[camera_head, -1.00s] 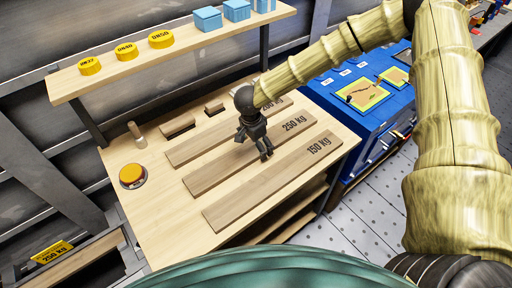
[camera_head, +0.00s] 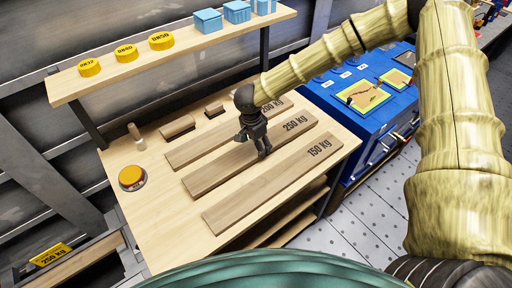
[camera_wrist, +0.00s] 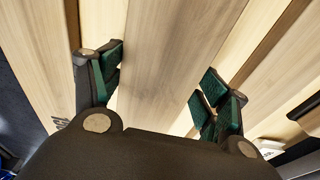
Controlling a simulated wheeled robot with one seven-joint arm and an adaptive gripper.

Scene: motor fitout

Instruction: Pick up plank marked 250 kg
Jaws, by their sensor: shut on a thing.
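The plank marked 250 kg (camera_head: 220,171) is the middle one of three pale wooden planks lying side by side on the workbench. My gripper (camera_head: 253,146) is over its middle with one finger on each long side. In the wrist view, the plank (camera_wrist: 175,60) runs between the two dark green finger pads of my gripper (camera_wrist: 163,88), which is shut on it. The plank appears to lie flat on the bench; I cannot make out any gap under it. Its printed mark shows right of my gripper in the head view.
The plank marked 200 kg (camera_head: 200,148) lies behind and the plank marked 150 kg (camera_head: 260,190) in front, both close by. A yellow round button (camera_head: 131,177) is at the bench's left. A shelf (camera_head: 190,52) with yellow discs and blue boxes overhangs the back. A blue cabinet (camera_head: 345,125) stands right.

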